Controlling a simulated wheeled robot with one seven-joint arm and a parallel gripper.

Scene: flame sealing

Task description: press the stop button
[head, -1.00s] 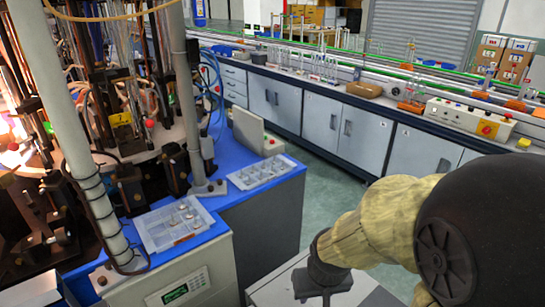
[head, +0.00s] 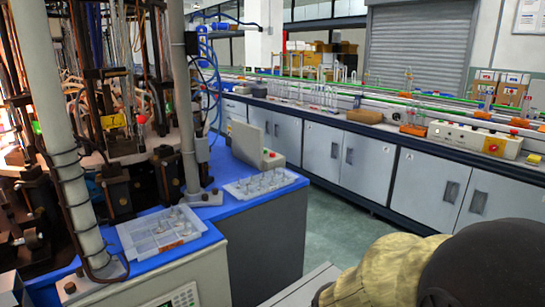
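A cream control box (head: 472,140) stands on the long bench at the right in the head view. It bears a red button on a yellow plate (head: 492,147) and several smaller buttons. A small grey box (head: 257,145) at the blue table's far corner has a red button (head: 272,154) on its sloped front. No label is readable, so I cannot tell which red button is the stop button. My arm fills the lower right corner, well apart from both boxes in the picture. My gripper is out of view, below the frame.
The blue table (head: 225,208) at the left carries the burner machine, posts and two clear trays (head: 265,182) of small parts. The long bench (head: 350,160) with grey cabinets runs along the back and right. Green floor (head: 340,225) lies clear between them.

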